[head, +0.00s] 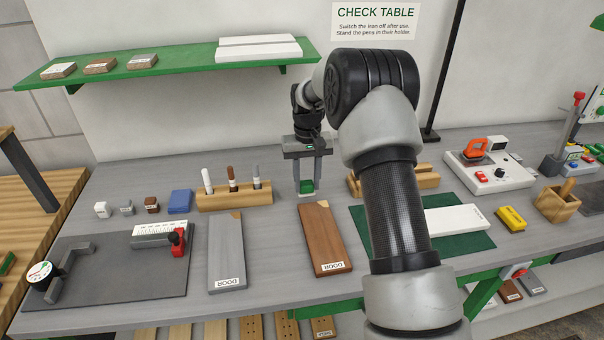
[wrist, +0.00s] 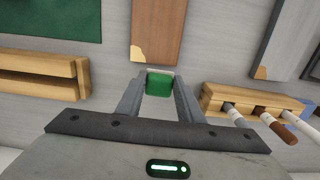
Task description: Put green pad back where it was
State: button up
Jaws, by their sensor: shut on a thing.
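The green pad (head: 306,187) is a small green block with a pale edge. My gripper (head: 307,183) is shut on it. In the wrist view the pad (wrist: 159,86) sits between the two fingertips (wrist: 159,92). It is over the grey check table (head: 290,225), behind the brown DOOR board (head: 321,240) and between the pen holder (head: 262,194) and a slotted wooden rack (head: 359,187). I cannot tell whether the pad touches the table.
A grey DOOR board (head: 227,252) lies left of the brown one. A measuring plate (head: 110,275) is at front left. A green mat (head: 480,240) with a white board (head: 455,221) lies right, partly behind my arm. A green shelf (head: 190,62) hangs above. Bare table surrounds the pad.

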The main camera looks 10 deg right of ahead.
jog(key=w+p, duration=0.1)
jog(key=w, duration=0.6)
jog(key=shift+f, duration=1.85)
jog(key=o, duration=1.1)
jog(key=shift+r+p, duration=0.1)
jog(key=shift+p, duration=0.2)
